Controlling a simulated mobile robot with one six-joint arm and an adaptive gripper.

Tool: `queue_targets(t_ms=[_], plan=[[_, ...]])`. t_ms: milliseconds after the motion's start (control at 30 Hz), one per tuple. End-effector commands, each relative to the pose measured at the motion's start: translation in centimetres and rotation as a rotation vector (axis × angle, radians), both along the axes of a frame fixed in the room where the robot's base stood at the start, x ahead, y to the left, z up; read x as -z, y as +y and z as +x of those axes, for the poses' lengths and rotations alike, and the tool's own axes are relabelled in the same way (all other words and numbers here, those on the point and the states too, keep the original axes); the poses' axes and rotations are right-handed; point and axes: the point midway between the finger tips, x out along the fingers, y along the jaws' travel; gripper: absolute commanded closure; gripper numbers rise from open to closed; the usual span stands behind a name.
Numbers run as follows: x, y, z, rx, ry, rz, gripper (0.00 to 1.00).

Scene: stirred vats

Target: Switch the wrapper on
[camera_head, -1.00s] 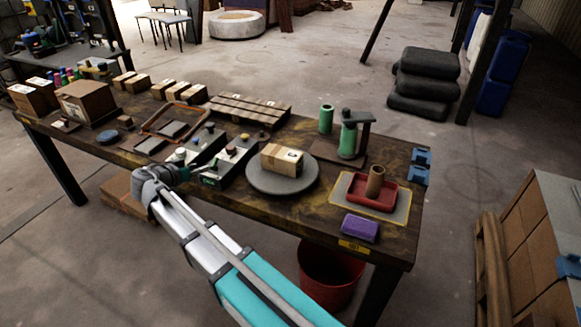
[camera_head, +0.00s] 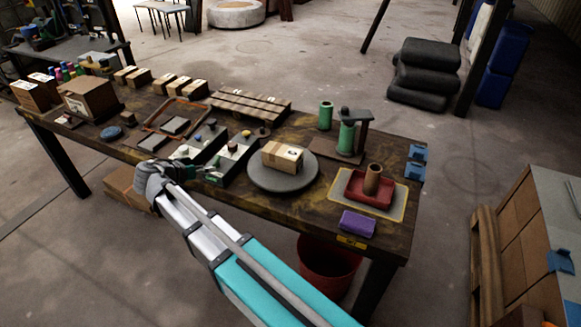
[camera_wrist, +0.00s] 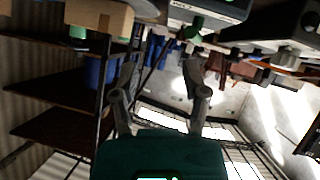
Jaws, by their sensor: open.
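The wrapper's round grey turntable (camera_head: 283,184) stands near the front edge of the table, with a taped carton (camera_head: 282,157) on it. The carton also shows at the top left of the wrist view (camera_wrist: 98,16). Left of the turntable are two dark control boxes with pale tops, a right one (camera_head: 230,166) and a left one (camera_head: 190,150). In the wrist view, a green knob (camera_wrist: 195,27) shows on the front of one box. My gripper (camera_wrist: 160,78) is open and empty, in front of the boxes at the table edge. Whether it touches anything is unclear.
Right of the turntable are green rolls (camera_head: 347,138), a red tray (camera_head: 371,191) with a brown tube and a purple block (camera_head: 357,223). A slatted wooden rack (camera_head: 250,106) and an orange frame (camera_head: 180,118) lie behind the boxes. A red bucket (camera_head: 327,262) stands below.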

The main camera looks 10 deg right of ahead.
Motion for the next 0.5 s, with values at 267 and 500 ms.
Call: queue_targets(t_ms=[267,500], plan=[[-0.5,-4.1,-0.8,0.010,0.126,0.020,0.42],[-0.8,-7.3,-1.7,0.007,0.236,0.046,0.42]])
